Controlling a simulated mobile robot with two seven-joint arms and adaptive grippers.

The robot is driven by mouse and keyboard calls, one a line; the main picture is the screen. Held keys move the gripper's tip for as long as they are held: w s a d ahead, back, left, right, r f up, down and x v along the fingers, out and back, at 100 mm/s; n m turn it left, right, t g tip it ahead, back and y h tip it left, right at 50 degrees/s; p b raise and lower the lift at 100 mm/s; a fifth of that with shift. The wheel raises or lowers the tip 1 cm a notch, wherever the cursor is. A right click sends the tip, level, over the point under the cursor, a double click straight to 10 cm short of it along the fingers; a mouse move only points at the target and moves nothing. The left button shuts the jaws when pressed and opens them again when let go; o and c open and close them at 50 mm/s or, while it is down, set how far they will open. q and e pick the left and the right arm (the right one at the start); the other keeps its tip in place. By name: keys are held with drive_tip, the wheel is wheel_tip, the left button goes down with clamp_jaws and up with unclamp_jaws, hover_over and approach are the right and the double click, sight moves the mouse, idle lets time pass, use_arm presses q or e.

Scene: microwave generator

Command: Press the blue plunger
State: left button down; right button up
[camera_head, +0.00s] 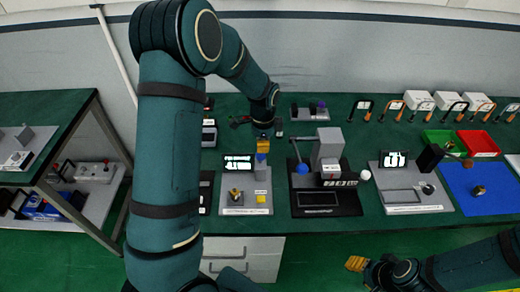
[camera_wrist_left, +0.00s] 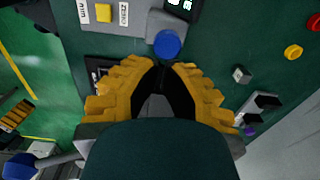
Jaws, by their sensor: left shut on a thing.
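The blue plunger (camera_head: 262,157) has a round blue top and stands at the back of a grey gauge unit (camera_head: 232,208) with a lit display. It also shows in the left wrist view (camera_wrist_left: 167,43), just beyond my fingertips. My left gripper (camera_head: 263,146) points down right above the plunger. In the left wrist view the yellow-padded fingers (camera_wrist_left: 160,66) come together at the tips; what is between them is hidden. I cannot tell whether they touch the plunger. My right gripper (camera_head: 356,263) is off the table's front edge at the lower right, its jaws unclear.
A grey press (camera_head: 327,150) with a blue ball (camera_head: 302,168) on its lever stands close to the right. The gauge unit has a yellow button (camera_head: 261,198) at its front. Another display unit (camera_head: 405,195), bins and a blue mat (camera_head: 478,185) lie farther right.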

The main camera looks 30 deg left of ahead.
sight(263, 156)
use_arm(q)
wheel_tip(263, 156, up, 8)
drive_tip(key=shift+r, duration=0.15)
drive_tip(key=shift+w+d, duration=0.1)
idle(1.0)
